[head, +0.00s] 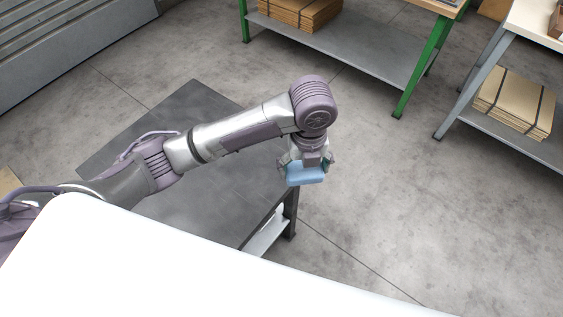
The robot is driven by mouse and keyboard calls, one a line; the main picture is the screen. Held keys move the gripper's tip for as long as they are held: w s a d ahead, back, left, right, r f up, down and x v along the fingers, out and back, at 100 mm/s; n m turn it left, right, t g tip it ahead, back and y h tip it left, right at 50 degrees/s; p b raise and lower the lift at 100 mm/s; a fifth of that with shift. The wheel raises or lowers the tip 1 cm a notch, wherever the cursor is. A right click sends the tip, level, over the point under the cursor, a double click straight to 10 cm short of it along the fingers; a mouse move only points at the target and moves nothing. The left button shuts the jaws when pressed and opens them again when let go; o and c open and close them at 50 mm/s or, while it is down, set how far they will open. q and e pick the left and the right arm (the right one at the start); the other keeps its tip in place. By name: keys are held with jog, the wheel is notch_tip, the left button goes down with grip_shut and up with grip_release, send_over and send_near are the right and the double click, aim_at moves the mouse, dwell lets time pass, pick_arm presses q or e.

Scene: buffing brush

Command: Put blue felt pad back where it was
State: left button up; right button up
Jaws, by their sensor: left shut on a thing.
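The blue felt pad (306,174) is a light blue block at the right edge of the dark table. My left gripper (307,164) is shut on it from above, with a fingertip on either side. In this view the pad overlaps the table's right corner, and I cannot tell how high above the tabletop it is. The pad's upper part is partly hidden by the gripper. My right gripper is not in view.
A dark grey table (205,205) lies under my left arm, with a lower shelf (266,235). A green-legged bench (350,55) and a grey-legged bench (510,130) with cardboard stacks (516,102) stand at the back. Bare concrete floor lies to the right.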

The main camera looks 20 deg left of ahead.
pick_arm(q)
send_over(281, 157)
jog(key=s, duration=0.2)
jog(key=f, duration=0.7)
jog(key=shift+w+d+p, duration=0.1)
jog(key=shift+d+p, duration=0.3)
notch_tip(281, 157, down, 4)
jog(key=shift+r, duration=0.1)
jog(key=shift+f, duration=0.3)
jog(key=o, duration=0.8)
jog(key=shift+c, duration=0.2)
jog(key=shift+r, duration=0.1)
